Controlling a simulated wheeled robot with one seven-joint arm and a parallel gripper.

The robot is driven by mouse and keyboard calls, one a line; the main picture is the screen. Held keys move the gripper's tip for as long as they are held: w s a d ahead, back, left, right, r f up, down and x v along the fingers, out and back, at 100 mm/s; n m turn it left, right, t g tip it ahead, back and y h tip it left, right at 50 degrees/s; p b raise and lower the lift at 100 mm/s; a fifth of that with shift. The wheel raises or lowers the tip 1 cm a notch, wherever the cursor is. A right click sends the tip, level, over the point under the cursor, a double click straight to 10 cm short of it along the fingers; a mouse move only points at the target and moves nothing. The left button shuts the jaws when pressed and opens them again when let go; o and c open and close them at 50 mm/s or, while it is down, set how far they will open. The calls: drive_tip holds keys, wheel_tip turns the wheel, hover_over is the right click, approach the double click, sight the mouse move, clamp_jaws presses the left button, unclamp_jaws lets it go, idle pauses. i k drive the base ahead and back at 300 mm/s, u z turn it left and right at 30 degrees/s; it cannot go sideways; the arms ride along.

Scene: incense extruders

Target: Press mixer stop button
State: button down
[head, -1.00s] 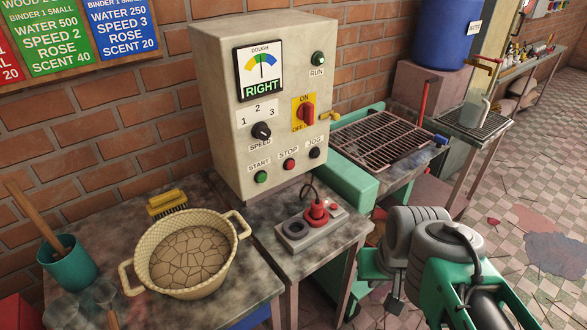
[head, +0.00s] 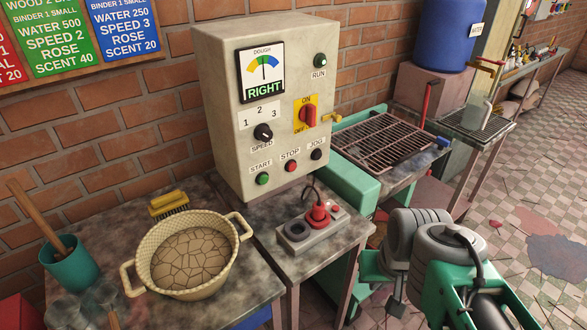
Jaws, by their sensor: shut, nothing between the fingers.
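The mixer control box (head: 228,110) stands against the brick wall, upright on the table. Its red STOP button (head: 291,167) is on the lower front, between the green START button (head: 263,179) and the black JOG button (head: 316,155). The dial above reads RIGHT, and the green RUN lamp (head: 320,60) is at the upper right. My gripper (head: 385,285) is at the lower right, shut and empty, beyond the table's right edge. It is well apart from the STOP button, lower and to the right. My wrist partly hides the fingers.
A cream basin of cracked dough (head: 148,278) is at left with a yellow brush (head: 170,204). A green-framed rack (head: 350,180) stands right of the box.

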sight(292, 166)
drive_tip(key=u, duration=0.1)
drive_tip(key=k, duration=0.25)
drive_tip(key=u, duration=1.6)
drive_tip(key=i, duration=0.5)
drive_tip(key=u, duration=0.05)
